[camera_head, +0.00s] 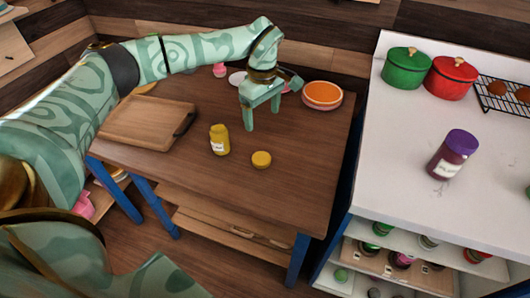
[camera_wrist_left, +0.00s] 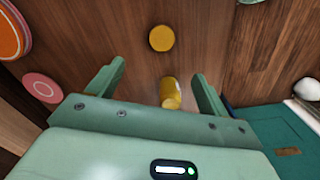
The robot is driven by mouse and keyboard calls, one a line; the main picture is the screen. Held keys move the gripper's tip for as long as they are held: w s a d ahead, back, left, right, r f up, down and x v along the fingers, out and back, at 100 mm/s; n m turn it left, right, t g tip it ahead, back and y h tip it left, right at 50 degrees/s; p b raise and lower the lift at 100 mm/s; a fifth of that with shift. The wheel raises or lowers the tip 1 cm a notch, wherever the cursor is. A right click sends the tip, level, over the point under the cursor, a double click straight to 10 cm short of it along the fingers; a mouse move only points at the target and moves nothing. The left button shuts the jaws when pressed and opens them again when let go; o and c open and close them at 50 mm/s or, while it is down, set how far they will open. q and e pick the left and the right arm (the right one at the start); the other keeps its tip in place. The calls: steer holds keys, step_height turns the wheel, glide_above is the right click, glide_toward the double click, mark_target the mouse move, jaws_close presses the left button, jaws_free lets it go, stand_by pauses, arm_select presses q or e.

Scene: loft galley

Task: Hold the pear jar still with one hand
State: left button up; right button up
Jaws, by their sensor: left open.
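A small yellow jar with a pale label (camera_head: 219,140), seemingly the pear jar, stands upright on the brown wooden table. Its label is too small to read. A round yellow lid-like piece (camera_head: 261,159) lies on the table to its right, apart from it. My left gripper (camera_head: 262,118) is open and empty above the table, behind and to the right of the jar, not touching it. In the left wrist view the jar (camera_wrist_left: 170,93) and the yellow round piece (camera_wrist_left: 161,38) show beyond the open fingers (camera_wrist_left: 158,70). My right gripper is out of view.
A wooden board (camera_head: 150,122) lies on the table's left, and an orange-topped round dish (camera_head: 322,95) at its back right. A white counter (camera_head: 400,135) at right holds a purple-lidded jar (camera_head: 452,154), a green pot (camera_head: 405,68) and a red pot (camera_head: 451,77). The table's front is clear.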

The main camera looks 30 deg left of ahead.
arm_select(q)
steer(key=shift+s, duration=0.1)
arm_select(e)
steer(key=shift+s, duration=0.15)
arm_select(q)
steer(key=b, duration=0.4)
glide_above(261, 158)
steer(key=f, duration=1.1)
steer(key=shift+w+d, duration=0.2)
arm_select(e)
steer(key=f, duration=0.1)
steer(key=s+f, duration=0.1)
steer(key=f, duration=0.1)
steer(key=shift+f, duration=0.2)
arm_select(q)
step_height(261, 158, down, 6)
steer(key=shift+s+a+r+b, duration=0.15)
steer(key=shift+r+b, duration=0.1)
steer(key=shift+b, duration=0.8)
steer(key=shift+r, duration=0.1)
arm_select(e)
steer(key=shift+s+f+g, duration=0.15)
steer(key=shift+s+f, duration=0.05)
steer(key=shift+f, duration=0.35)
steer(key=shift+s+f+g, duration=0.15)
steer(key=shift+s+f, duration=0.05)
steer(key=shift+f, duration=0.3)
arm_select(q)
steer(key=shift+c, duration=0.3)
steer(key=c, duration=1)
